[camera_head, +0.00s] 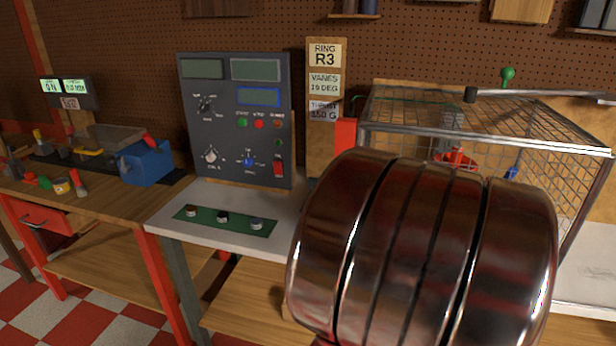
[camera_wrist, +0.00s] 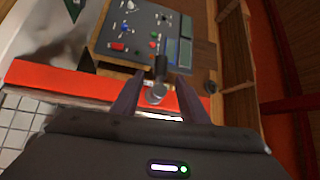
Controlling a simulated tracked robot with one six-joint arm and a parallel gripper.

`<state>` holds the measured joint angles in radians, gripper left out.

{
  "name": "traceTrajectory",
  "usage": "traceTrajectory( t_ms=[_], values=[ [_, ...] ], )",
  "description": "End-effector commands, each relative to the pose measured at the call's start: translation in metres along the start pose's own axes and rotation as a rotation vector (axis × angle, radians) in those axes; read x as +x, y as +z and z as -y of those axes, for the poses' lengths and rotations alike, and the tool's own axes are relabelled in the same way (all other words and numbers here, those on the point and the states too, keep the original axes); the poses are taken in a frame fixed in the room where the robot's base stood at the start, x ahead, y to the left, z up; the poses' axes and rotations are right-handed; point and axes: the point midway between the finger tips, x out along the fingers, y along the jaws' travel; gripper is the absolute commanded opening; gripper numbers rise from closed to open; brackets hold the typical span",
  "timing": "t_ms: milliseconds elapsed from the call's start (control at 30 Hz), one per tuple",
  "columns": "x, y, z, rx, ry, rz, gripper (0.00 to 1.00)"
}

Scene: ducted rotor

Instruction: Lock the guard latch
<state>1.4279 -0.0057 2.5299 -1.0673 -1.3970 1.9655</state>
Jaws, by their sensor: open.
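The wire guard cage (camera_head: 480,135) stands on the bench at the right in the head view. A red upright block (camera_head: 345,134) is at its left end. In the wrist view, a red bar (camera_wrist: 70,82) runs across in front of my gripper (camera_wrist: 160,78). A small black lever (camera_wrist: 161,67) with a round grey end (camera_wrist: 156,93) shows between my two open fingers. It looks like the guard latch; I cannot tell whether it touches a finger or which way it is set. In the head view my arm hides my gripper and the cage's lower left.
The grey control panel (camera_head: 238,120) stands left of the cage, with a green button strip (camera_head: 225,220) before it. A label board (camera_head: 325,100) stands between them. A green-knobbed post (camera_head: 507,75) rises behind the cage.

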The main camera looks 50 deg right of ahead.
Motion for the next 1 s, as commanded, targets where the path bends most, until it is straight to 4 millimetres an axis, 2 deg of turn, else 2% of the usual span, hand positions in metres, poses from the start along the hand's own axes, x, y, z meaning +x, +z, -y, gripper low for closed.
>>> traceTrajectory(
  t_ms=[1000],
  values=[
    [0.122, 0.002, 0.001, -0.001, -0.002, 0.003, 0.4]
  ],
)
